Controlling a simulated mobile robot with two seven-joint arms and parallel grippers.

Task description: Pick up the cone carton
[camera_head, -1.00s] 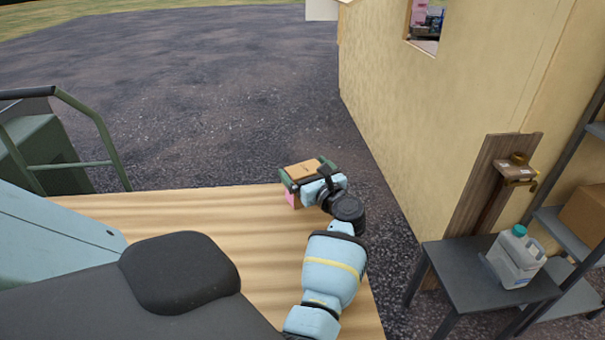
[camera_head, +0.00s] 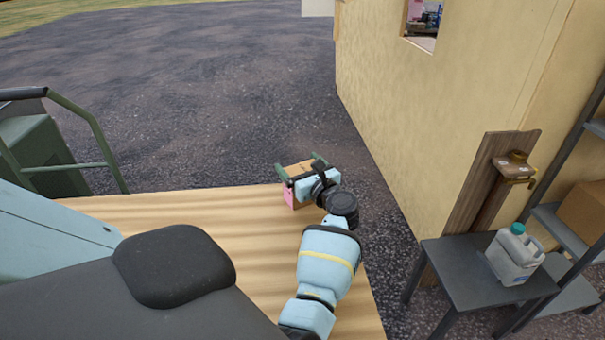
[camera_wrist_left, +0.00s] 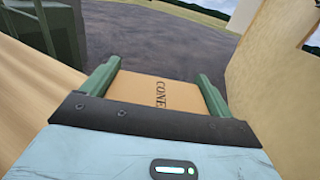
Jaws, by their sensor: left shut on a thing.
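The cone carton (camera_head: 299,168) is a brown cardboard box with a pink patch on its side. It is at the far right corner of the wooden table top (camera_head: 190,230). My left gripper (camera_head: 295,171) is shut on the carton, with its green fingers on two opposite sides. In the left wrist view the carton (camera_wrist_left: 150,90) sits between the fingers, and dark "CONE" lettering shows on its top. Whether its underside touches the table is hidden. My right gripper is not in view.
A cream wall (camera_head: 420,110) with an opening stands to the right. A dark side table (camera_head: 455,270) holds a white jug with a teal cap (camera_head: 515,254). Shelving with a brown box (camera_head: 582,212) is at far right. A green railed unit (camera_head: 40,155) is at left. Open asphalt lies beyond.

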